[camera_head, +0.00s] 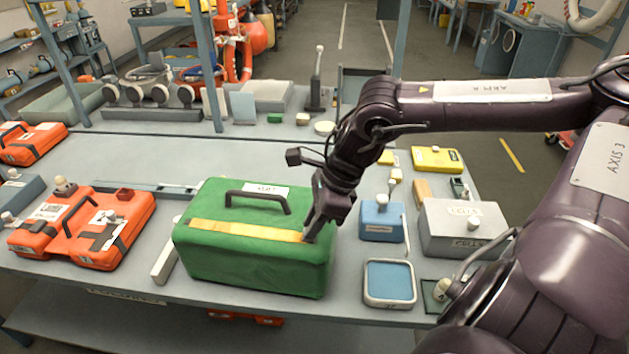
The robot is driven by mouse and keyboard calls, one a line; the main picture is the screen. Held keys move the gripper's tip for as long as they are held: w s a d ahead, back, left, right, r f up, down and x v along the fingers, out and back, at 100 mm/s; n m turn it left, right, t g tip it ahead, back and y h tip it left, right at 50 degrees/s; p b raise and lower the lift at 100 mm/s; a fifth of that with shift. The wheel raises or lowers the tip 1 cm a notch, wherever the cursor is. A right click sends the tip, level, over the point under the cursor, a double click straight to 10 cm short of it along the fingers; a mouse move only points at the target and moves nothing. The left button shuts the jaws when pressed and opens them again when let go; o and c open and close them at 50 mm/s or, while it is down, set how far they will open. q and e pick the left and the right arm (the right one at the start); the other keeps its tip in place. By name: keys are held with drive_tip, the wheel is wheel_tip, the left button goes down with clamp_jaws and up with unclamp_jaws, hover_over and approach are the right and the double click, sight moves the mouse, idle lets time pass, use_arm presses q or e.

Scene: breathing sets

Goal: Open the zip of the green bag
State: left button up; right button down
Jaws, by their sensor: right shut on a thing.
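The green bag (262,262) stands upright on the grey workbench, with a dark handle and a white label on top. A yellow zip strip (245,230) runs along its upper front edge, from the left end to the right end. My right gripper (309,237) reaches down from the right and is at the right end of the strip. It is shut on the zip's pull, which the fingers hide. I cannot tell how far the zip is parted. My left gripper is not in view.
A shelf post (207,65) rises behind. Bare bench lies behind the bag.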

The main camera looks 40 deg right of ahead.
drive_tip(key=c, duration=1.5)
unclamp_jaws()
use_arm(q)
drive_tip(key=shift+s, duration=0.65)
use_arm(e)
drive_tip(key=shift+o, duration=1)
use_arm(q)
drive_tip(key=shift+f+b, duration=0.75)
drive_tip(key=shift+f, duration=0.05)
use_arm(e)
drive_tip(key=v, duration=0.7)
drive_tip(key=shift+r, duration=0.35)
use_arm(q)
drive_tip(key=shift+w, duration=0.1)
use_arm(e)
drive_tip(key=shift+s+d, duration=0.1)
drive_tip(key=shift+d, duration=0.05)
